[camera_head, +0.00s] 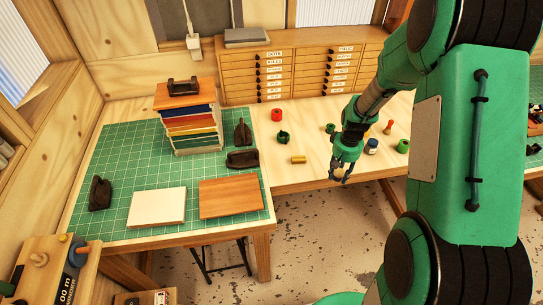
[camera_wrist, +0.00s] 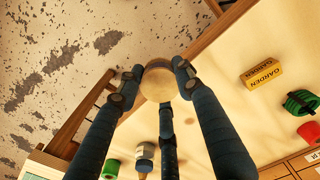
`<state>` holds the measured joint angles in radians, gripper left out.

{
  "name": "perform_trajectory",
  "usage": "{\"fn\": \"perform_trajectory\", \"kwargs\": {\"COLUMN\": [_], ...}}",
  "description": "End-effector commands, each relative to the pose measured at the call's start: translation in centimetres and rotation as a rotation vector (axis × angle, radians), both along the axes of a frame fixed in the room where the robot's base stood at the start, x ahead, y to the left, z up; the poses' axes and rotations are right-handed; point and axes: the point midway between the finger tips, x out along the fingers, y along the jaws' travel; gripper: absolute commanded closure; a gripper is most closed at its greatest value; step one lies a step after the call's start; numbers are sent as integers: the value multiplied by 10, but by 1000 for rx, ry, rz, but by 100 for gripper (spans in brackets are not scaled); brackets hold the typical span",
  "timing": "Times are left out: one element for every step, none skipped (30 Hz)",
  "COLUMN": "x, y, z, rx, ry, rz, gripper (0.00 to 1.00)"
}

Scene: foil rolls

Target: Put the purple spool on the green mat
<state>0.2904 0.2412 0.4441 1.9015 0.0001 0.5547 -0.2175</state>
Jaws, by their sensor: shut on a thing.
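My gripper (camera_head: 343,176) is shut on a small round thing and holds it by the front edge of the right-hand table. In the wrist view my gripper (camera_wrist: 160,80) has its three fingers around this thing, which I take to be the purple spool (camera_wrist: 158,85). It shows a pale tan round end; its sides are mostly hidden by the fingers and its purple colour is not clear. The green mat (camera_head: 120,150), with a white grid, covers the left table, to the left of my gripper.
A yellow block (camera_head: 298,160), green roll (camera_head: 283,137) and red roll (camera_head: 277,115) stand on the right-hand table. Drawers (camera_head: 300,72) stand behind.

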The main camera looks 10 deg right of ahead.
Motion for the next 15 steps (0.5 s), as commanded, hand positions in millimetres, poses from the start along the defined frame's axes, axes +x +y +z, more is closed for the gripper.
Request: {"fn": "perform_trajectory", "kwargs": {"x": [0, 0, 0, 0, 0, 1, 1, 2, 4, 5, 7, 9, 12, 14, 18], "y": [0, 0, 0, 0, 0, 1, 2, 3, 5, 7, 9, 13, 16, 19, 25], "z": [0, 0, 0, 0, 0, 0, 0, 0, 0, 1, 1, 1, 1, 2, 2], "rx": [0, 0, 0, 0, 0, 0, 0, 0, 0, 0, 0, 0, 0, 0, 0], "ry": [0, 0, 0, 0, 0, 0, 0, 0, 0, 0, 0, 0, 0, 0, 0], "rz": [0, 0, 0, 0, 1, 3, 5, 8, 13, 19, 26, 36, 45, 55, 71], "gripper": [90, 90, 90, 90, 90, 90, 90, 90, 90, 90, 90, 90, 90, 90, 90]}}
